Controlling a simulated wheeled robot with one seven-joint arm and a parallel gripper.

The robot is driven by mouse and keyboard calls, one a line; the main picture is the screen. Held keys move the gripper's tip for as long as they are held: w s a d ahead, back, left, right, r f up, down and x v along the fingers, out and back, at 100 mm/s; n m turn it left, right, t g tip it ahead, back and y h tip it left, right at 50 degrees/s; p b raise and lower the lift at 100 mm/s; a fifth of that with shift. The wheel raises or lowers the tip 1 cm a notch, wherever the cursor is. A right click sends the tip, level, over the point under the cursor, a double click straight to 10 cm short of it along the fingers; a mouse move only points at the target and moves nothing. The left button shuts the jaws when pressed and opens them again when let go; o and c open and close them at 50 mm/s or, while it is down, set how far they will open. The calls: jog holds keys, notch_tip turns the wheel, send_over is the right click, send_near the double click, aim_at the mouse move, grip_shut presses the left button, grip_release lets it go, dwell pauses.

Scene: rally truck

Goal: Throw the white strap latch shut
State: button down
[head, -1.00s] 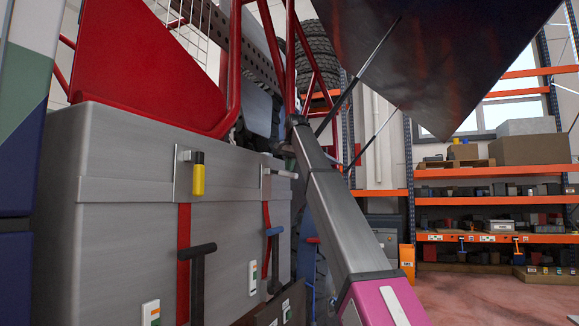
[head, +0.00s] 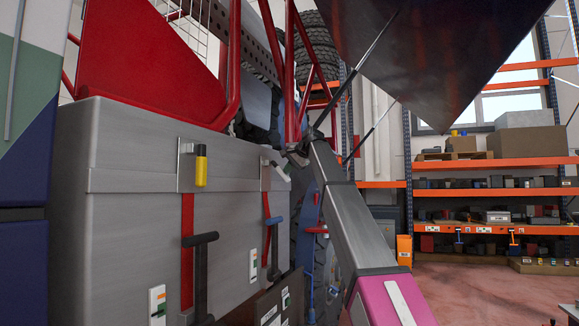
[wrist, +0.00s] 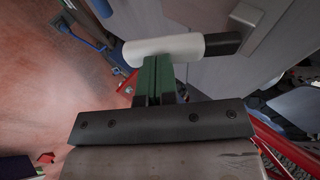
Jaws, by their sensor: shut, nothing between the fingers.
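The white latch handle (head: 276,169) sits on the upper front of the grey metal box (head: 130,230), near its right end. It tilts downward to the right, above a red strap (head: 266,206). In the wrist view the white handle (wrist: 165,48) is a rounded bar with a dark end, lying across the tips of my gripper (wrist: 157,62). The green fingers are shut together with nothing between them. Their tips touch or nearly touch the handle; I cannot tell which. In the head view the fingers are too small and hidden to make out.
A yellow latch handle (head: 201,170) hangs down left of the white one. A black T-handle (head: 200,255) and a blue T-handle (head: 274,235) stand in front of the box. A red frame (head: 233,70) rises behind it. A dark panel (head: 430,60) hangs overhead.

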aim_at(286, 176)
jog(key=f+y, duration=0.1)
jog(key=f+t+y, duration=0.1)
jog(key=shift+a+m+y, duration=0.3)
jog(key=shift+a, duration=0.05)
jog(key=shift+w+a+f+t+y, duration=0.2)
jog(key=shift+a+f+t+y, duration=0.4)
jog(key=shift+y, duration=0.4)
jog(key=shift+w+a+f+m+t+y, duration=0.15)
jog(key=shift+m+t+y, duration=0.25)
jog(key=shift+w+a+f, duration=0.15)
jog(key=shift+a, duration=0.1)
jog(key=shift+a, duration=0.1)
